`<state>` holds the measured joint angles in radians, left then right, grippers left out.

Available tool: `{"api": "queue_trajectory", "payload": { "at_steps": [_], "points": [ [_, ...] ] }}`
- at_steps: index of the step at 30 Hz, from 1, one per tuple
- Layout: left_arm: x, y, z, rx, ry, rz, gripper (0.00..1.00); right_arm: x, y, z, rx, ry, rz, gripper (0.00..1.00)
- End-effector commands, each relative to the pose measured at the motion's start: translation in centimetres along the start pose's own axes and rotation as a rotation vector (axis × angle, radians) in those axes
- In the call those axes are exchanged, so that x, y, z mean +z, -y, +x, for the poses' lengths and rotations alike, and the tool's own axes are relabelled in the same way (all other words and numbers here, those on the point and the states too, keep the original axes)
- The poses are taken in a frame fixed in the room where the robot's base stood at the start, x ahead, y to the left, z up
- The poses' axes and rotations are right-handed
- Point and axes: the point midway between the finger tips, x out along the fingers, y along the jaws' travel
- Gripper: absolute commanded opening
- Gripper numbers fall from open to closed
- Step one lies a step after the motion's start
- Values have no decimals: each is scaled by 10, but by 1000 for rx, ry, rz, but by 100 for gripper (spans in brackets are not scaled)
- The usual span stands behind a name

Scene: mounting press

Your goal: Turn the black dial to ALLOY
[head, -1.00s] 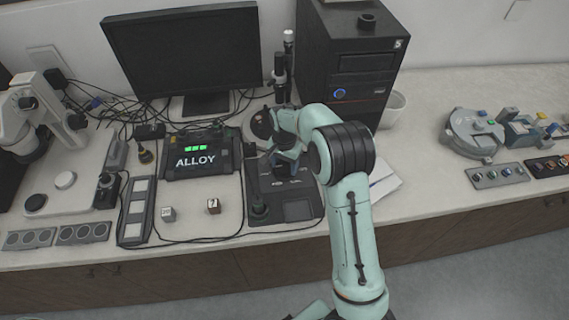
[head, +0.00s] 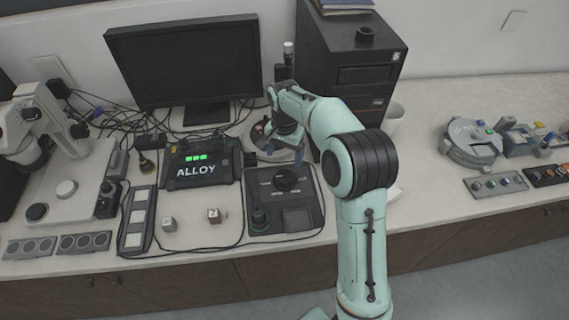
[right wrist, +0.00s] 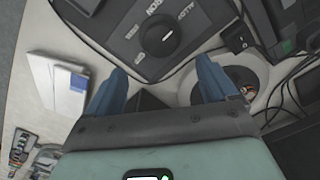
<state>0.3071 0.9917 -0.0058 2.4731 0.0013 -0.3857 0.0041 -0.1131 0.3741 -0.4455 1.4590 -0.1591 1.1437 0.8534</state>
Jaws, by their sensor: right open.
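The black dial (head: 287,179) sits on the dark control panel (head: 262,222) in the head view, uncovered. In the right wrist view the dial (right wrist: 160,38) is round with a white pointer mark; the printed ALLOY label lies up and right of it, with other, partly legible labels around. The pointer's exact setting is hard to tell. My right gripper (head: 284,153) is open and empty, behind and above the dial, apart from it. In the right wrist view its blue fingers (right wrist: 161,85) are spread wide below the dial. My left gripper is not in view.
A display box (head: 195,172) reads ALLOY with green lights lit. A monitor (head: 185,60) and black tower (head: 350,65) stand behind. Cables run around the panel.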

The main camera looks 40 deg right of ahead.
Motion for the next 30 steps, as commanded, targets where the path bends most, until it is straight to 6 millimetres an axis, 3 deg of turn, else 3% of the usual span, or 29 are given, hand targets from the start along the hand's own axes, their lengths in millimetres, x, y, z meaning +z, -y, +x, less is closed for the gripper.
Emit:
{"api": "queue_trajectory", "payload": {
  "at_steps": [3, 7, 30],
  "points": [
    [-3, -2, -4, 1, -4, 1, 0, 0, 1, -19, -3, -1, 0, 86],
    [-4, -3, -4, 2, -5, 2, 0, 0, 0, -28, -1, 0, 0, 86],
    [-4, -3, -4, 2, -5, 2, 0, 0, 0, -29, 0, 1, 1, 86]
  ]
}}
